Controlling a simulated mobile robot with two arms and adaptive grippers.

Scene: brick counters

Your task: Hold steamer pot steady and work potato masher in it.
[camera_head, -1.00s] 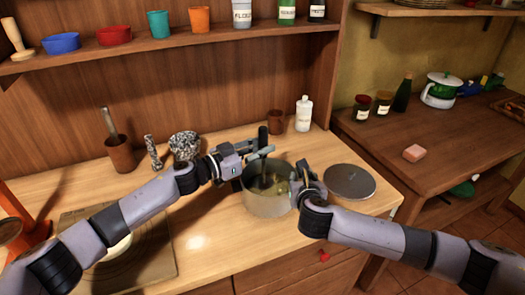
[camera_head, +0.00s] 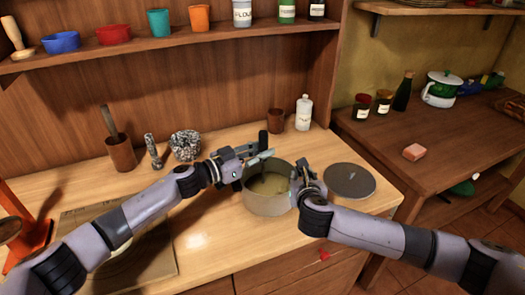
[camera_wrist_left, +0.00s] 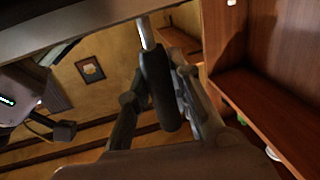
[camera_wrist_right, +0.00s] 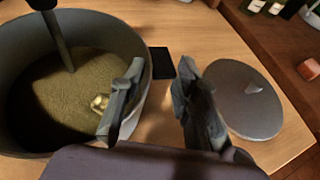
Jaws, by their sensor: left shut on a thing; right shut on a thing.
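The steamer pot (camera_head: 268,207) is a grey round pot on the light wooden counter. It also shows in the right wrist view (camera_wrist_right: 120,38), with a yellowish-brown mass and a small shiny lump inside. My left gripper (camera_head: 250,161) is shut on the black handle of the potato masher (camera_head: 263,139), above the pot's back left rim. The handle also shows between the fingers in the left wrist view (camera_wrist_left: 156,88). The masher's dark shaft (camera_wrist_right: 62,45) goes down into the mass, which hides its head. My right gripper (camera_head: 303,184) is shut on the pot at its right side; the fingers hide the exact contact.
A round grey lid (camera_head: 350,182) lies right of the pot. A white bottle (camera_head: 303,115) and a brown cup (camera_head: 275,121) stand behind it. A speckled pot (camera_head: 185,146) stands at the back left, a board (camera_head: 160,265) lies at the front left.

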